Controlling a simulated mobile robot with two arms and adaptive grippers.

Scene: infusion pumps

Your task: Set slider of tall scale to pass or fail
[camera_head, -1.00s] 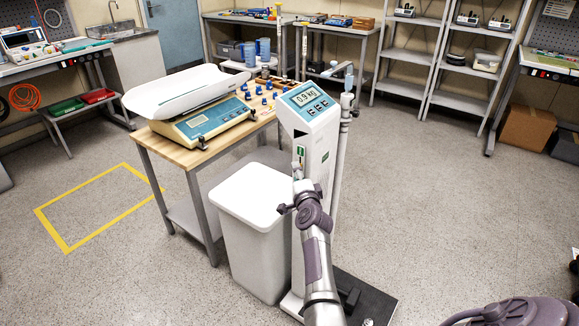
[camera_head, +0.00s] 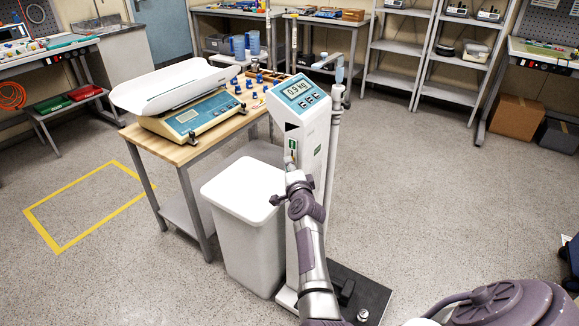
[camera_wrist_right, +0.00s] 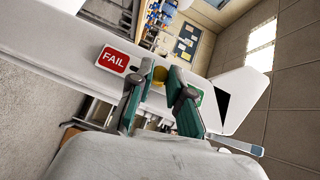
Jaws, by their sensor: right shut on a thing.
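The tall scale (camera_head: 313,135) stands upright in the middle of the head view, its display reading 0.9 kg. My right gripper (camera_head: 290,162) is at the front of its column, below the display. In the right wrist view, my right gripper (camera_wrist_right: 158,80) is shut on the yellowish slider knob (camera_wrist_right: 159,73), between its two green-lined fingers. A red FAIL label (camera_wrist_right: 113,59) shows clear to the left of the fingers. A green label (camera_wrist_right: 195,95) lies on the other side, mostly hidden by a finger, its text unreadable. My left gripper is not in view.
A white bin (camera_head: 245,225) stands close left of the scale. The scale's dark platform (camera_head: 365,298) lies on the floor.

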